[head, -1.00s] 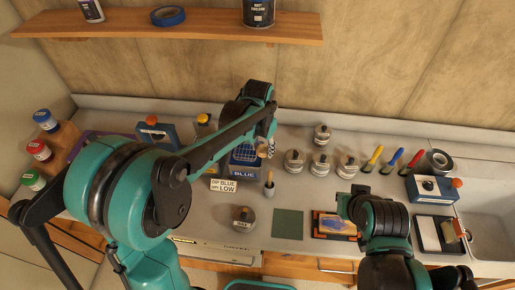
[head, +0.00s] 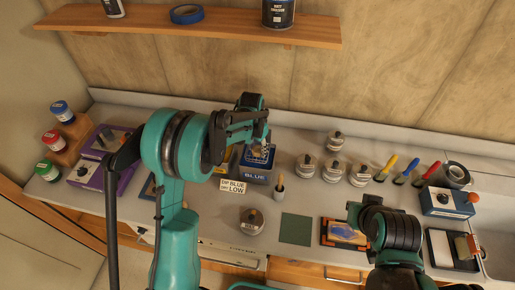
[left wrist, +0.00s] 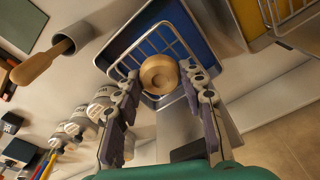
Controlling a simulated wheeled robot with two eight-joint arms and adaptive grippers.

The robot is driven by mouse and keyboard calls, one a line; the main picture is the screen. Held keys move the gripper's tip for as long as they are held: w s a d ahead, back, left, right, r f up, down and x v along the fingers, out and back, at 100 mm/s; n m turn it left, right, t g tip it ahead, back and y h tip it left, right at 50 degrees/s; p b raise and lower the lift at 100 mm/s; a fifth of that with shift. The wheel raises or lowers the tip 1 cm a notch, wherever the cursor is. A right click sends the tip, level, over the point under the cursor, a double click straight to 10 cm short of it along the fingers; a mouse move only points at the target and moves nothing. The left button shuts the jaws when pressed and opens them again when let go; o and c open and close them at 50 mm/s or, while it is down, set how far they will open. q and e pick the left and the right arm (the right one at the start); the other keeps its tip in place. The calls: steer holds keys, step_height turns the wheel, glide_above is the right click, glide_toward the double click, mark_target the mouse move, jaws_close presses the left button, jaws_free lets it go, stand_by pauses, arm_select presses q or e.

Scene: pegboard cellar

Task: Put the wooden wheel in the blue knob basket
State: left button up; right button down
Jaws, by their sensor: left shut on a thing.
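The wooden wheel (left wrist: 159,74), small, round and pale with a hollow middle, is between the fingers of my left gripper (left wrist: 161,80) in the left wrist view. The gripper is shut on it. The wheel appears over the wire basket (left wrist: 119,65) at the blue tank (left wrist: 207,48); I cannot tell whether it touches the wires. In the head view my left gripper (head: 258,142) is above the blue tank (head: 256,178), and the wheel is hard to make out.
A "dip blue into low" sign (head: 232,187) stands in front of the tank. A grey cup with a wooden handle (head: 279,187) is close on its right. Several lidded metal jars (head: 333,168) stand further right. A green mat (head: 295,229) lies bare in front.

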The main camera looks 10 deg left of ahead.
arm_select(q)
steer(key=o, duration=0.6)
steer(key=shift+f, duration=0.1)
